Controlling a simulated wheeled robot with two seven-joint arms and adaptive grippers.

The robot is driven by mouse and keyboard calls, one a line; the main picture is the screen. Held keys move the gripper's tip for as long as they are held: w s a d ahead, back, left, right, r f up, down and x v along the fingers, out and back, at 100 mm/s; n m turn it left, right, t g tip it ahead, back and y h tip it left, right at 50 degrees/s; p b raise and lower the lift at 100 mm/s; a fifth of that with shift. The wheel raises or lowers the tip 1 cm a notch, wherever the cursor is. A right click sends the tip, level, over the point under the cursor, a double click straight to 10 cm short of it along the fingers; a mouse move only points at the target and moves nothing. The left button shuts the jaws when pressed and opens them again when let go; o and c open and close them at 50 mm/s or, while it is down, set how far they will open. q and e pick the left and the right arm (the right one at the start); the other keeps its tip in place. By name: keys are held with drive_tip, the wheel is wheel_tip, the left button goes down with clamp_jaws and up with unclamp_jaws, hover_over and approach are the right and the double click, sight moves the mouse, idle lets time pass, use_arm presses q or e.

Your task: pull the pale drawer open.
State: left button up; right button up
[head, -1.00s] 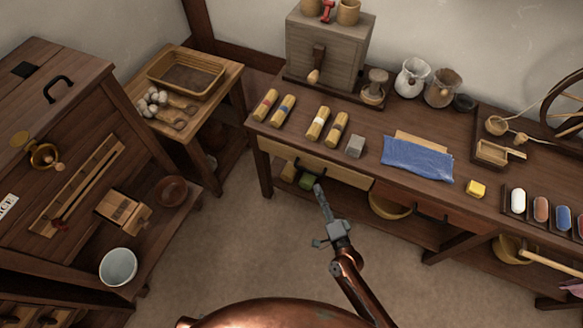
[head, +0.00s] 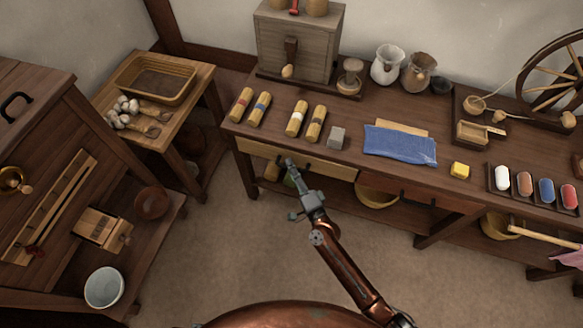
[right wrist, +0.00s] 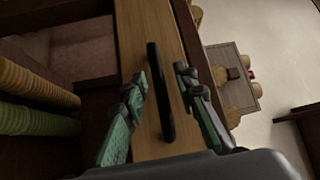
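The pale drawer (head: 335,171) sits under the front edge of the long brown table, and its front looks flush with the table. My right gripper (head: 289,163) is in front of the drawer's middle. In the right wrist view the drawer's pale front (right wrist: 150,50) runs up the picture with a dark bar handle (right wrist: 160,92) on it. The two fingers of my right gripper (right wrist: 165,95) are open, one on each side of the handle, with gaps visible. In the head view the gripper mostly hides the handle. My left gripper is not in view.
A second, reddish drawer (head: 440,207) with a dark handle is to the right. Rolls, a grey block (head: 337,138) and a blue cloth (head: 400,144) lie on the table (head: 350,112). A basket (head: 377,197) stands below. The floor (head: 240,250) in front is clear.

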drive_tip(key=shift+c, duration=0.5)
clamp_jaws()
